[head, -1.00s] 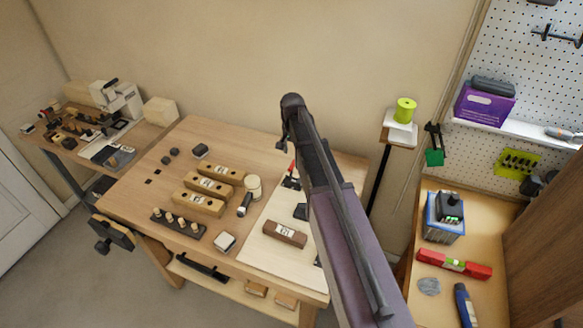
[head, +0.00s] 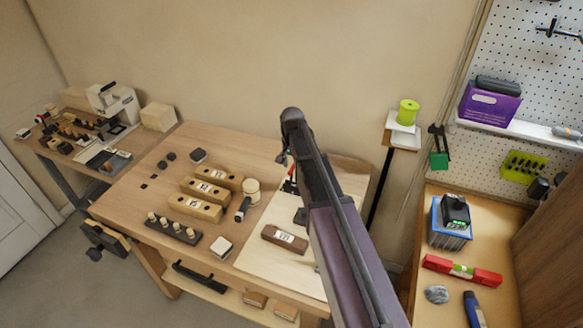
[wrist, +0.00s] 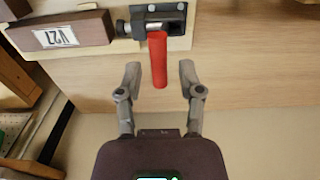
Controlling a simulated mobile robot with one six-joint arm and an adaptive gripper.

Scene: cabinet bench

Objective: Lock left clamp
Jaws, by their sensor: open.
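In the wrist view a toggle clamp with a dark base (wrist: 152,22) and metal parts sits at the top, on the pale board. Its red handle (wrist: 158,60) points down the picture, towards my gripper (wrist: 160,74). My gripper is open, with one finger on each side of the handle's lower end and a gap on both sides. A brown block with a white label (wrist: 60,36) lies left of the clamp. In the head view my arm hides much of the clamp area; a bit of red handle (head: 289,186) shows beside it.
The workbench (head: 225,155) holds several labelled wooden blocks (head: 205,190), a peg rack (head: 174,229) and the brown labelled block (head: 284,239). A post with a green spool (head: 407,112) stands right of my arm. A red level (head: 462,270) lies on the right-hand bench.

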